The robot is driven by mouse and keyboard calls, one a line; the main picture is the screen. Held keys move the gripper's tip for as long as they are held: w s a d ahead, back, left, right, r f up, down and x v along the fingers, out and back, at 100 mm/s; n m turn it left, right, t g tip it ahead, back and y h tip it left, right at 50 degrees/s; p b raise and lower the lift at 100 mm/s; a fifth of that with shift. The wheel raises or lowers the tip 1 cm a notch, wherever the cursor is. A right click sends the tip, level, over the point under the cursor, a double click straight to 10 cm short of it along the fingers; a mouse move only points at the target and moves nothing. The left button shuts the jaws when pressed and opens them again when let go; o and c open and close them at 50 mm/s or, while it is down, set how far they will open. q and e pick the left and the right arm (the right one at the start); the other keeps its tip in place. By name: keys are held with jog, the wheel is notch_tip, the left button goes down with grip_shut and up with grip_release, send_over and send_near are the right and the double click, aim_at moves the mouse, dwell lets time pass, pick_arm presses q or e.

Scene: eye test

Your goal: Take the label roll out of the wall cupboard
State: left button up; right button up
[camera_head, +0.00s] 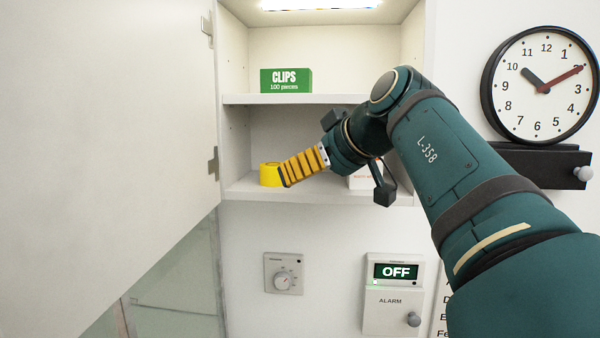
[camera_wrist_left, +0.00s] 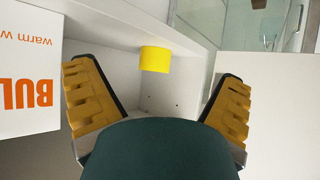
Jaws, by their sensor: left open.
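The wall cupboard (camera_head: 238,98) stands open. A plain yellow roll (camera_head: 269,174), seemingly the label roll, stands on its lower shelf at the left. It also shows in the left wrist view (camera_wrist_left: 155,59), ahead of the fingertips and roughly centred between them. My left gripper (camera_head: 285,175) is open and empty, with its yellow fingers wide apart. In the head view it reaches into the lower compartment from the right, and a finger overlaps the roll's right edge. I cannot tell whether it touches. My right gripper is in neither view.
A white box with orange lettering (camera_wrist_left: 28,75) stands beside the gripper, mostly hidden in the head view. A green clips box (camera_head: 286,80) is on the upper shelf. The open cupboard door (camera_head: 110,120) fills the left. A dial (camera_head: 283,274), alarm panel (camera_head: 393,300) and clock (camera_head: 540,85) are on the wall.

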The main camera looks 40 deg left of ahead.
aim_at(275, 164)
pick_arm(q)
jog(key=a, duration=0.2)
jog(key=w+a, duration=0.1)
jog(key=a, duration=0.1)
jog(key=w+a+p, duration=0.1)
jog(key=a, duration=0.1)
jog(key=shift+a, duration=0.4)
jog(key=a, duration=0.2)
jog(key=w+a, duration=0.1)
jog(key=a, duration=0.1)
jog(key=shift+w+a+f+p, duration=0.2)
jog(key=shift+a+p, duration=0.1)
jog(key=shift+p, duration=0.1)
jog(key=shift+a+f, duration=0.15)
jog(key=shift+a, duration=0.05)
jog(key=shift+w+d, duration=0.1)
jog(key=shift+c, duration=0.2)
jog(key=c, duration=1.3)
